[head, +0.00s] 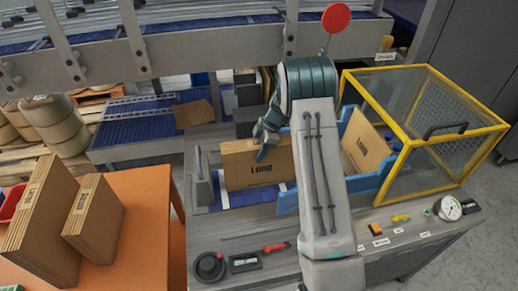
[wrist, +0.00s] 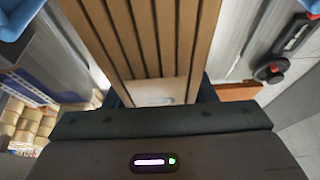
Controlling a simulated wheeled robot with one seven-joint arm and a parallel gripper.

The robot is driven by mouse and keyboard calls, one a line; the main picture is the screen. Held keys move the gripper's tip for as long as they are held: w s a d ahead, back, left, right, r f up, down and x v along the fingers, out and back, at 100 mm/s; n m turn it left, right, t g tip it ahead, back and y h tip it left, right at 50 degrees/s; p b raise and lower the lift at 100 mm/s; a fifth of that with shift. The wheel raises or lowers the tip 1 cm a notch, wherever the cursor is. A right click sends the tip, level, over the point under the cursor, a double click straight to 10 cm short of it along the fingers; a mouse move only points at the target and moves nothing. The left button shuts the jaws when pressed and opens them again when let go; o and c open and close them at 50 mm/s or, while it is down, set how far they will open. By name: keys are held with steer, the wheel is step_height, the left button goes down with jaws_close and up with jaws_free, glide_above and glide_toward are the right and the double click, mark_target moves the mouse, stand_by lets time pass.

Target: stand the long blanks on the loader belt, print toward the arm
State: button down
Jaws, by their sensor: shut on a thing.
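A brown blank bundle printed "Long" (head: 250,172) is upright over the loader belt (head: 235,200), its print facing the head camera. My gripper (head: 266,143) is shut on its upper edge. I cannot tell whether its bottom touches the belt. In the wrist view the held bundle (wrist: 145,45) shows as brown layered edges; the fingertips are hidden. On the orange table stand a large "Long" bundle (head: 42,222) and a smaller printed bundle (head: 95,218), prints showing.
A grey upright plate (head: 202,175) stands at the belt's left end. The yellow guard frame (head: 445,142) bounds the right. Knobs and a gauge (head: 448,208) line the front panel. A metal frame with rollers (head: 180,38) crosses behind. The orange table (head: 140,240) has bare room at its right.

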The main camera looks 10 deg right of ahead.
steer(key=c, duration=0.6)
jaws_free()
steer(key=b+v, duration=0.2)
steer(key=v, duration=1)
steer(key=shift+a, duration=0.1)
steer(key=s+a+r+m+t+h, duration=0.1)
steer(key=s+a+r+m, duration=0.1)
steer(key=s+r+m, duration=0.45)
steer(key=s+a+r+m+h, duration=0.15)
steer(key=s+r, duration=0.25)
steer(key=s, duration=0.5)
steer(key=s+m+t+h, duration=0.2)
steer(key=s+m, duration=0.8)
steer(key=s, duration=0.8)
steer(key=shift+s+a+f+t, duration=0.3)
steer(key=shift+s+a+f, duration=0.05)
steer(key=shift+a, duration=0.05)
